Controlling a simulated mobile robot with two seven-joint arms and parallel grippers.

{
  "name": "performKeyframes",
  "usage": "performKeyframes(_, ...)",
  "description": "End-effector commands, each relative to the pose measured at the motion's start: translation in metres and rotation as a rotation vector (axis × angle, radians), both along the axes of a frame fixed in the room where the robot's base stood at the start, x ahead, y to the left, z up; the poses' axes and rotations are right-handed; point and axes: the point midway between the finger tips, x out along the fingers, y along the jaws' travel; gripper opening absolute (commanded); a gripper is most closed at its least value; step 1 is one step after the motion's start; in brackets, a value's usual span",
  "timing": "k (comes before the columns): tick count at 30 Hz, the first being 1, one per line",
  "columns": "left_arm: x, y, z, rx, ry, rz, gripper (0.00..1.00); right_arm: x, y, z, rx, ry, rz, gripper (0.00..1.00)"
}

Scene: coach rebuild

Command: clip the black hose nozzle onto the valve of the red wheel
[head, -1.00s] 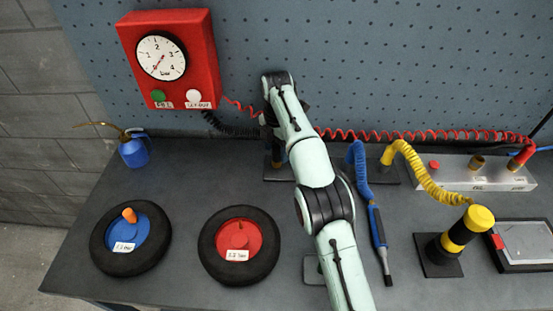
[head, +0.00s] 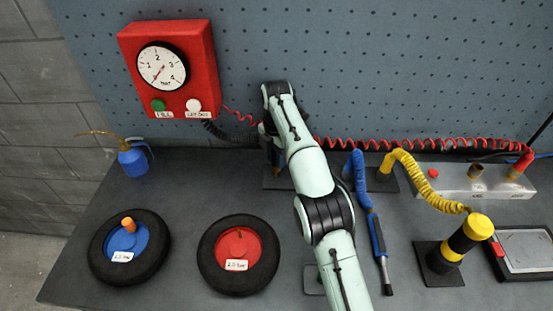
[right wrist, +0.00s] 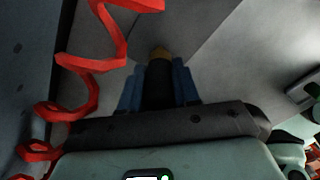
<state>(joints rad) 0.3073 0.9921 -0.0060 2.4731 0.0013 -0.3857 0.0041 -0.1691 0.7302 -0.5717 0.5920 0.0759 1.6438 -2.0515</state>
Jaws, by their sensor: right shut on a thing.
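The red wheel (head: 256,249) lies flat on the bench in the head view, with a black tyre and a white label. Its small valve (head: 240,234) stands up from the red hub. My right gripper (right wrist: 158,88) is shut on the black nozzle (right wrist: 159,78), a dark cylinder with a brass-coloured tip between the blue fingers. In the head view this gripper is over a dark stand plate (head: 274,184) at the back of the bench, mostly hidden by my own arm. I cannot tell whether the nozzle touches the stand. My left gripper is out of view.
A blue wheel (head: 150,268) with an orange cap lies left of the red one.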

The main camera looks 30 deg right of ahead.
Motion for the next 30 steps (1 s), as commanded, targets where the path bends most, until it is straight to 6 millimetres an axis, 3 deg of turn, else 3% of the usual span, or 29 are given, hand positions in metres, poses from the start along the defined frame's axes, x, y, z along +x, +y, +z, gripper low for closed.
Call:
performKeyframes(1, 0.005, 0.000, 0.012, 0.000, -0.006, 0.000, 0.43, 0.001, 0.000, 0.018, -0.001, -0.006, -0.001, 0.00)
performKeyframes(3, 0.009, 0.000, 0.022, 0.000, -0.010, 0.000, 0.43, 0.002, -0.001, 0.034, -0.001, -0.006, -0.001, 0.00)
performKeyframes(9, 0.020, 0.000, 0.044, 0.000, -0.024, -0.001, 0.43, 0.001, -0.001, 0.070, 0.000, -0.004, -0.001, 0.00)
performKeyframes(30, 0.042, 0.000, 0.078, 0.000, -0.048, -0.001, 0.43, 0.001, 0.000, 0.117, -0.001, -0.002, 0.000, 0.00)
